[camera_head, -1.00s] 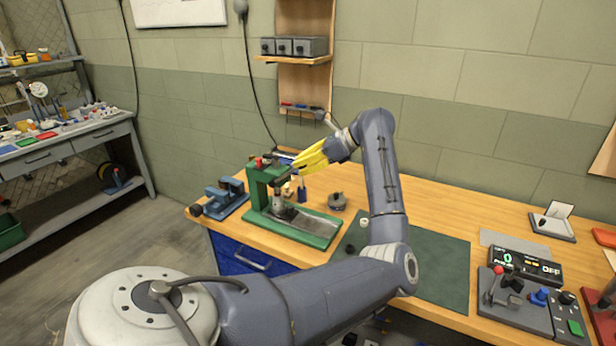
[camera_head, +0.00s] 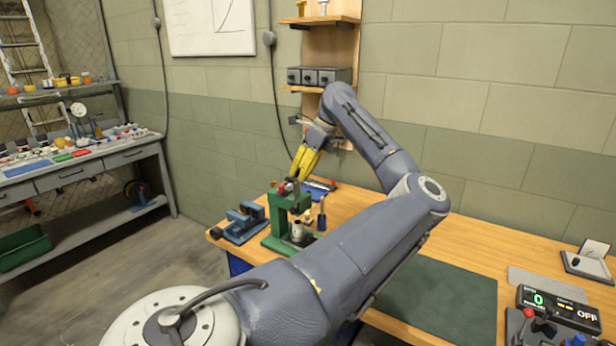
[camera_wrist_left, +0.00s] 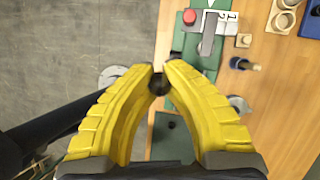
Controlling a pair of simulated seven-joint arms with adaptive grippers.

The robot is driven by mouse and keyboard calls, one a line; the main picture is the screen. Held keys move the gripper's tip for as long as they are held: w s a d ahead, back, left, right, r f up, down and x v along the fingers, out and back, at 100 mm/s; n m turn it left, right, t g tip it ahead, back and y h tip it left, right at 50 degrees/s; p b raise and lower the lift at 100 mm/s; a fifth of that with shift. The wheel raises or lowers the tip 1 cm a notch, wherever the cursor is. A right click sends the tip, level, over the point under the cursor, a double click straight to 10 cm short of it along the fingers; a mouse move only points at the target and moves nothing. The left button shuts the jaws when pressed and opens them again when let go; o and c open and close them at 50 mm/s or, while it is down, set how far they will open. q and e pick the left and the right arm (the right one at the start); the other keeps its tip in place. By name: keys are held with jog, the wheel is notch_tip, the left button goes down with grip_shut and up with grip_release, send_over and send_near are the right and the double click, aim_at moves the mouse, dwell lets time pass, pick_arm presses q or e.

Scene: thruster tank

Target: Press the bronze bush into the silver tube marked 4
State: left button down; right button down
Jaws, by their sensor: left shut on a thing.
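The green press (camera_head: 278,212) stands at the left end of the bench, with a red cap; its red cap (camera_wrist_left: 190,17) and grey bar (camera_wrist_left: 210,35) also show in the left wrist view. A small silver tube (camera_head: 297,231) stands upright under the press; its marking is too small to read. My left gripper (camera_head: 295,179) is over the press top, its yellow fingers pointing down. In the left wrist view its fingertips (camera_wrist_left: 160,82) are shut on a round black knob (camera_wrist_left: 158,85), beside the press. I cannot make out the bronze bush. My right gripper is not in view.
A blue vise-like fixture (camera_head: 240,222) stands left of the press. A blue-handled tool (camera_head: 321,216) stands upright at its right. A dark green mat (camera_head: 440,298) lies clear on the bench. A counter display (camera_head: 556,308) is at far right.

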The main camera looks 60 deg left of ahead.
pick_arm(q)
jog(key=shift+a+r, duration=0.2)
jog(key=shift+r, duration=0.05)
jog(key=c, duration=1.2)
grip_release()
jog(key=shift+f, duration=0.15)
jog(key=v, duration=1.2)
jog(key=shift+s, duration=0.15)
